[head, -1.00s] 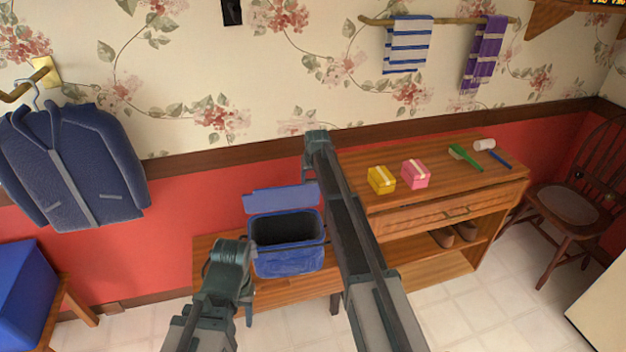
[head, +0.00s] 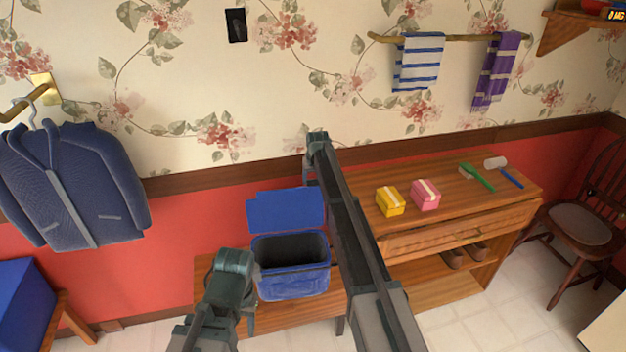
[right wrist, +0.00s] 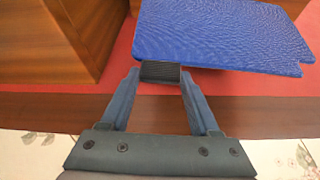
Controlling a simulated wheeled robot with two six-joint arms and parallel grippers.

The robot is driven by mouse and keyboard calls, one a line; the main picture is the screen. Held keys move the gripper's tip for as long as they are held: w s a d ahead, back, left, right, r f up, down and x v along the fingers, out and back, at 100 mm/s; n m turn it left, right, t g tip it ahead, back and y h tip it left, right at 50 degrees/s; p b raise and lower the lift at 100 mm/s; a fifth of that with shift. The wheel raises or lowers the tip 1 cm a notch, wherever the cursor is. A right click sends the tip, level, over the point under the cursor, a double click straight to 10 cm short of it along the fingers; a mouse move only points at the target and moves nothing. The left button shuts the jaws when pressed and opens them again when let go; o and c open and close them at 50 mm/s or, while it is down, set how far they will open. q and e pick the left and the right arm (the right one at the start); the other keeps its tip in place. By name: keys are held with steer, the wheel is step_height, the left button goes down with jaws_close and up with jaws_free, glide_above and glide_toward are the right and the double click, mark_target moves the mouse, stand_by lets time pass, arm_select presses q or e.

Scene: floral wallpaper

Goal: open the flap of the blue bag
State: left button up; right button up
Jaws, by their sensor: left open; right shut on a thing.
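The blue bag (head: 293,284) sits on a low wooden bench, with its dark opening showing. Its blue flap (head: 287,211) stands raised behind the opening, against the red wall. In the right wrist view the flap (right wrist: 225,38) spreads out from a black tab (right wrist: 160,72) at its edge. My right gripper (right wrist: 160,76) is shut on that tab. In the head view the right gripper (head: 312,183) is at the flap's right side, partly hidden by my arm. My left gripper (head: 243,318) is open and empty, left of the bag; its fingers are mostly hidden.
A wooden cabinet (head: 440,225) stands right of the bag, with a yellow box (head: 391,201), a pink box (head: 426,195) and brushes on top. A blue jacket (head: 70,185) hangs at left. The low bench (head: 212,262) extends left of the bag.

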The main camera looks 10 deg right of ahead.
steer(key=shift+w, duration=0.15)
steer(key=o, duration=0.8)
steer(key=shift+c, duration=0.2)
steer(key=shift+r, duration=0.15)
steer(key=p+v, duration=1.2)
steer(key=v, duration=0.1)
steer(key=shift+s+r+p, duration=0.2)
steer(key=shift+r+p, duration=0.1)
steer(key=shift+p, duration=0.1)
